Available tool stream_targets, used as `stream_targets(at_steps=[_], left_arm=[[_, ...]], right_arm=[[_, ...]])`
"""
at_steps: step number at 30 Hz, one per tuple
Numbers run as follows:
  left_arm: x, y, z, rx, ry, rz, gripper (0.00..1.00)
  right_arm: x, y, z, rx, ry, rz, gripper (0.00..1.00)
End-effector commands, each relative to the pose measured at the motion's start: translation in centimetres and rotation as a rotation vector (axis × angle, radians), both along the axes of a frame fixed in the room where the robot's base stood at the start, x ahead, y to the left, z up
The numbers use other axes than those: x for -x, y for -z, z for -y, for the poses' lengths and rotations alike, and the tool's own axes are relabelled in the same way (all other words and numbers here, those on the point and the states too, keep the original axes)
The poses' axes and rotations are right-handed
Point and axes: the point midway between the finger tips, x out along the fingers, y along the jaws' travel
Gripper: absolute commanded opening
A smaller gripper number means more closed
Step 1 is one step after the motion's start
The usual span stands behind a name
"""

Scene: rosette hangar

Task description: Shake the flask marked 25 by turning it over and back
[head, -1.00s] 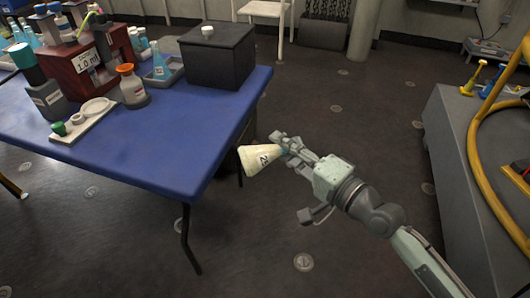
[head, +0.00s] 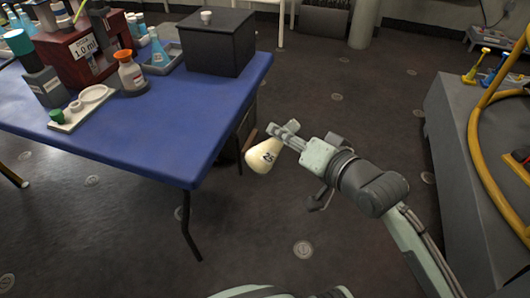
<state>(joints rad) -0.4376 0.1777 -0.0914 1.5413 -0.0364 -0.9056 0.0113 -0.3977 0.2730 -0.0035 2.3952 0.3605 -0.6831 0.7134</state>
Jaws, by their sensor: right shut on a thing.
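The flask marked 25 (head: 264,156) is a cream-coloured cone with a dark number on its side. It hangs in the air off the right edge of the blue table, tilted, with its wide base toward the lower left and its neck toward the upper right. My right gripper (head: 284,133) is shut on the flask at its neck end. The fingers partly hide the neck. My left gripper is not in view.
The blue table (head: 150,135) stands at left, holding a black box (head: 217,45), an orange-capped bottle (head: 131,75), a white holder plate (head: 82,108) and a red-brown dispenser (head: 88,52). A grey bench (head: 465,190) with a yellow hose is at right. Open floor lies between.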

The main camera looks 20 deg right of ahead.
Motion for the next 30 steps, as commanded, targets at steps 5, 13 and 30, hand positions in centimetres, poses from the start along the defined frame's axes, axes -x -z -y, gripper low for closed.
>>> stream_targets(at_steps=[5,13,30], left_arm=[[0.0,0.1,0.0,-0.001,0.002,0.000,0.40],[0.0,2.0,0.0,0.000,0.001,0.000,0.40],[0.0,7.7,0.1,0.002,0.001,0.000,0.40]], right_arm=[[0.0,0.1,0.1,-0.157,0.000,-0.002,0.00],[0.0,0.3,0.0,-0.585,0.000,0.001,0.00],[0.0,-0.1,0.0,-1.250,-0.001,0.001,0.00]])
